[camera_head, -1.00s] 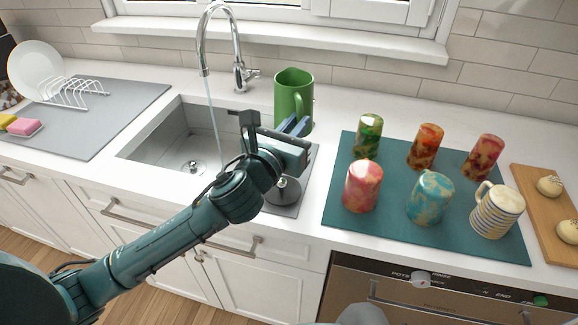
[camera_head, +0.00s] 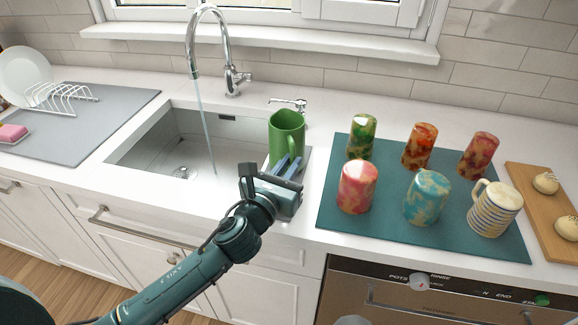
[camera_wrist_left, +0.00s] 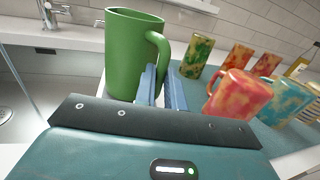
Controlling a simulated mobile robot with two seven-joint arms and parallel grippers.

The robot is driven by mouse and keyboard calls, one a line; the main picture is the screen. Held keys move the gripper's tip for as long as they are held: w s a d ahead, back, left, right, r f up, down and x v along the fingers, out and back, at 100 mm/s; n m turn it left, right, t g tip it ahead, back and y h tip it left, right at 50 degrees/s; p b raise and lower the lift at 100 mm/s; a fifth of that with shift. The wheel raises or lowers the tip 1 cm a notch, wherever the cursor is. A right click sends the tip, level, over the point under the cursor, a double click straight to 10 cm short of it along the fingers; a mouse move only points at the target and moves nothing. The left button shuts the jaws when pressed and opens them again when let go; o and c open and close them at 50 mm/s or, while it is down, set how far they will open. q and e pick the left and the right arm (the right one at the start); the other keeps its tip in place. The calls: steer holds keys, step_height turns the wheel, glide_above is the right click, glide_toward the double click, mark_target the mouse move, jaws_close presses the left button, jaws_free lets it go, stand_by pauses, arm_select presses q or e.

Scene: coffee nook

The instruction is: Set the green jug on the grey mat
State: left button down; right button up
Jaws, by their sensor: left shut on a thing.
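The green jug (camera_head: 287,138) is upright beside the sink's right edge. My left gripper (camera_head: 290,160) is shut on its handle, on the jug's near side. The left wrist view shows the jug (camera_wrist_left: 130,55) with the blue fingers (camera_wrist_left: 162,78) at the handle. The large grey mat (camera_head: 100,125) lies left of the sink. My right gripper is out of view.
The sink (camera_head: 150,150) with a running tap (camera_head: 192,50) lies between mat and jug. A white rack (camera_head: 60,97), plate (camera_head: 22,75) and pink sponge (camera_head: 12,132) occupy the mat's left part. Several cups stand on a teal mat (camera_head: 390,225) to the right.

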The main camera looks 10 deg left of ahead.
arm_select(q)
steer(key=shift+f, duration=0.1)
steer(key=c, duration=1.5)
jaws_free()
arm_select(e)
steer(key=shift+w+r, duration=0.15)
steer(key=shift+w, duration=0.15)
arm_select(q)
steer(key=shift+r, duration=0.2)
steer(key=b+v, duration=0.1)
steer(key=v, duration=1.1)
steer(key=shift+f+b, duration=0.15)
steer(key=shift+b, duration=0.15)
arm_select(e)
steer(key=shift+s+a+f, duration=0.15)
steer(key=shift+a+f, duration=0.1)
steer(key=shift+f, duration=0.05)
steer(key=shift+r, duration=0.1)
